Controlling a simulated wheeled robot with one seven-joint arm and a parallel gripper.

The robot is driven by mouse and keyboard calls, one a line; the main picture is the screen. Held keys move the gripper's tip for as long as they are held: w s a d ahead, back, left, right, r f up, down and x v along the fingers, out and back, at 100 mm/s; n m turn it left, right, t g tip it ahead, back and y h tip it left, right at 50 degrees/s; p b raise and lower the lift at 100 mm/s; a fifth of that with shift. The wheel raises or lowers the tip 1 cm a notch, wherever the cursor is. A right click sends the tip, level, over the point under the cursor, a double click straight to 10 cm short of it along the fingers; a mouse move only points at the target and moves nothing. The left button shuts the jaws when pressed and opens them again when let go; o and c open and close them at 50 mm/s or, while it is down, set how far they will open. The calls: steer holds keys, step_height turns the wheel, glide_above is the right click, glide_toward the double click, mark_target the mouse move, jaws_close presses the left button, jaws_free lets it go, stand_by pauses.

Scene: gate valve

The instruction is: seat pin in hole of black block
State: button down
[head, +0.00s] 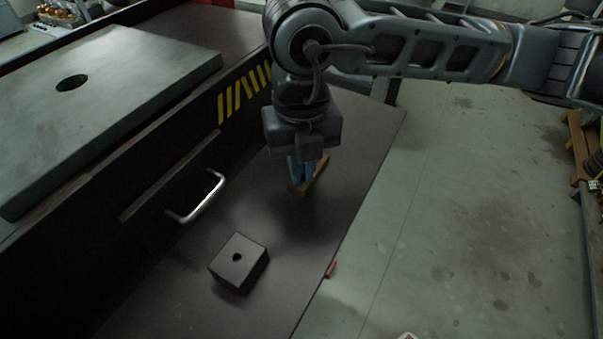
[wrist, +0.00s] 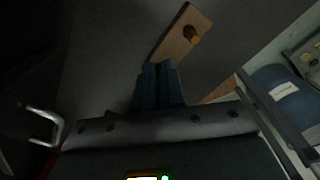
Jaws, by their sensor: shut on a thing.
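The black block (head: 247,272) sits on the dark bench top in the head view, with a round hole in its top face. My gripper (head: 301,172) points down behind and to the right of it. Its blue fingers (wrist: 160,86) are close together; what they hold is hidden between them, so the held pin cannot be made out. A brown wooden strip (head: 318,177) lies at the fingertips and runs away from them in the wrist view (wrist: 178,40).
A raised grey plate (head: 130,95) with a hole lies at the left. A cabinet front with a silver handle (head: 202,198) borders the bench on the left. A small red object (head: 330,269) is at the bench's right edge. The bench between my gripper and the block is clear.

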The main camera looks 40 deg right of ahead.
steer(key=shift+r, duration=0.15)
steer(key=shift+r, duration=0.6)
step_height(320, 180, up, 3)
steer(key=shift+f+b, duration=0.2)
steer(key=shift+b, duration=0.45)
steer(key=s+d+r+b, duration=0.1)
steer(key=s+d+r, duration=0.1)
steer(key=d, duration=0.3)
steer(key=s+d+r+b, duration=0.1)
steer(key=s+d+r, duration=0.1)
steer(key=d+r, duration=0.3)
steer(key=shift+s+d+b, duration=0.35)
steer(key=shift+b, duration=0.05)
steer(key=shift+a, duration=0.1)
